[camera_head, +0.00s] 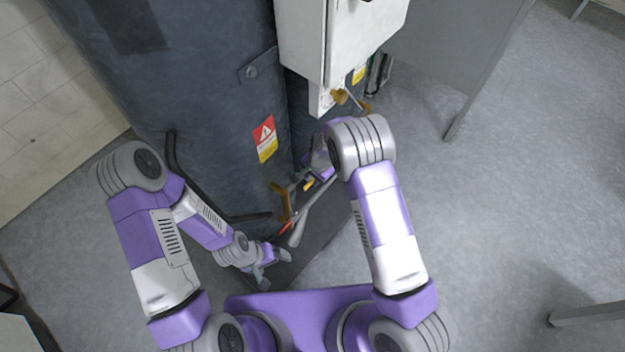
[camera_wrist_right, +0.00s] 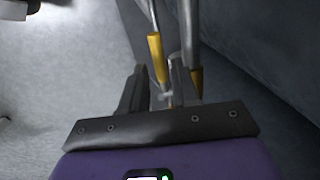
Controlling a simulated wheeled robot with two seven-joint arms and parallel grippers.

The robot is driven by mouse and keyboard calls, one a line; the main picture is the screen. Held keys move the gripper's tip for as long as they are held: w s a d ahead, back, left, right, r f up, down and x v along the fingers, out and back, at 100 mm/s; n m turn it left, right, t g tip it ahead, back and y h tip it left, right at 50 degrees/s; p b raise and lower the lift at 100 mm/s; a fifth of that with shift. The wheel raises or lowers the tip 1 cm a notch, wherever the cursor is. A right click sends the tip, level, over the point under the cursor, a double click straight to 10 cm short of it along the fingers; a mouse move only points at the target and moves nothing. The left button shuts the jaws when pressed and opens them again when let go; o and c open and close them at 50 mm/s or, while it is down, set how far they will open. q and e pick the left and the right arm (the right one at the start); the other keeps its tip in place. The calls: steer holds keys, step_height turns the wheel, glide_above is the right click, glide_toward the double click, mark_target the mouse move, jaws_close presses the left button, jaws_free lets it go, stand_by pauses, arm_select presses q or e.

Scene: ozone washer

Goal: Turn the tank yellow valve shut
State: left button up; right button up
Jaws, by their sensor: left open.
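A dark grey tank (camera_head: 215,110) fills the upper left of the head view. A brownish-yellow valve lever (camera_head: 284,203) stands at its lower right side, beside a pipe. A smaller yellow piece (camera_head: 308,186) shows just right of it, near my right gripper (camera_head: 318,165), which my right arm partly hides. In the right wrist view, a yellow handle (camera_wrist_right: 157,58) reaches between the fingers of my right gripper (camera_wrist_right: 155,90), nearer the right finger. The fingers are apart; contact is unclear. A second yellow-brown tip (camera_wrist_right: 197,82) is outside them. My left gripper (camera_head: 265,274) is open and empty, low near the floor.
A pale control box (camera_head: 335,40) hangs at the top, with more yellow handles (camera_head: 340,97) below it. Black (camera_head: 175,160) and grey pipes run beside the tank. A grey panel (camera_head: 455,50) stands at upper right.

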steer(key=shift+w+a+f, duration=0.1)
steer(key=shift+f, duration=0.65)
jaws_close()
